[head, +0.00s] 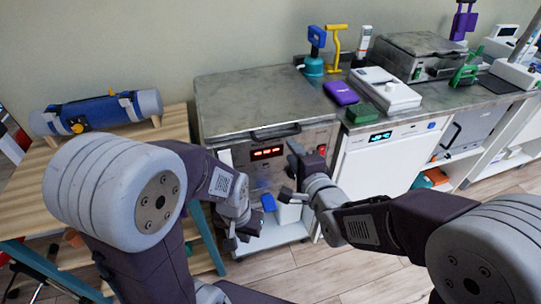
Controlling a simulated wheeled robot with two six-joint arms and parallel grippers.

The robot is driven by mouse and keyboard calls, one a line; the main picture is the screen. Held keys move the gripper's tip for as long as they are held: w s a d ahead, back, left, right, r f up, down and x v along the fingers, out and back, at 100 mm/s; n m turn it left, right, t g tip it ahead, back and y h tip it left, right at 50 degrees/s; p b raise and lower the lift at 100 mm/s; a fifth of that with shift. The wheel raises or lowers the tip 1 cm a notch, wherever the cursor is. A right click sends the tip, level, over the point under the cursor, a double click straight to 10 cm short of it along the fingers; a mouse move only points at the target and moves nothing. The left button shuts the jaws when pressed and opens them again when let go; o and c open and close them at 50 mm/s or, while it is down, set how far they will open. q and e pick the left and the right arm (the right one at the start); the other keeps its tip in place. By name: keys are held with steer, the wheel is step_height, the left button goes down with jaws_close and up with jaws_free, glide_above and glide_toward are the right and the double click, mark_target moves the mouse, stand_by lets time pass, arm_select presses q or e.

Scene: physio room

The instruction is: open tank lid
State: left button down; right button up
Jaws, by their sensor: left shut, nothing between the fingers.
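The tank (233,150) is a metal box with a red lit display on its front. Its grey metal lid (255,95) lies flat and shut on top, with a dark bar handle (276,132) along the front edge. My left gripper (243,240) is shut and empty, low in front of the tank and below the handle. My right gripper (288,174) is open and empty in front of the tank's right side, below and slightly right of the handle. Neither gripper touches the handle.
A wooden table (85,160) with a blue roll (95,112) stands left. The counter (440,98) on the right holds a purple box (341,93), a green box (364,113), a white device (386,90) and a second metal tank (418,55). A white cart shelf (270,235) is below the tank.

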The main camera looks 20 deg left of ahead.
mark_target(280, 137)
steer(key=x, duration=0.9)
steer(key=shift+s+a, duration=0.1)
steer(key=shift+a, duration=0.1)
jaws_close()
stand_by(1.1)
